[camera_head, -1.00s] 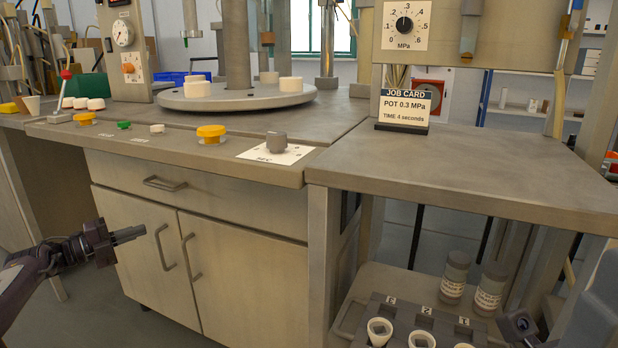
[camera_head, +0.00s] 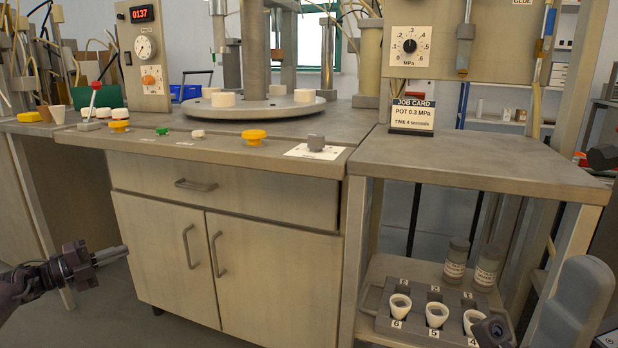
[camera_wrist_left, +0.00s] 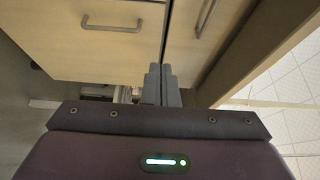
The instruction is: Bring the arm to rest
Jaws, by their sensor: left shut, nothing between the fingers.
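My left gripper (camera_head: 124,250) is in front of the cabinet at the lower left of the head view. Its fingers are together and empty, pointing right. In the left wrist view the shut fingers (camera_wrist_left: 162,72) show against the cabinet doors, with nothing between them. Part of my right arm (camera_head: 572,305) shows at the lower right of the head view, but its fingers cannot be made out.
The cabinet (camera_head: 160,250) and its bench top carry yellow knobs (camera_head: 254,136) and a round turntable (camera_head: 255,108). A job card (camera_head: 412,115) stands on the side table (camera_head: 480,165). Below it are a numbered rack (camera_head: 415,325) with white cups and two jars (camera_head: 456,260). Floor shows below the left gripper.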

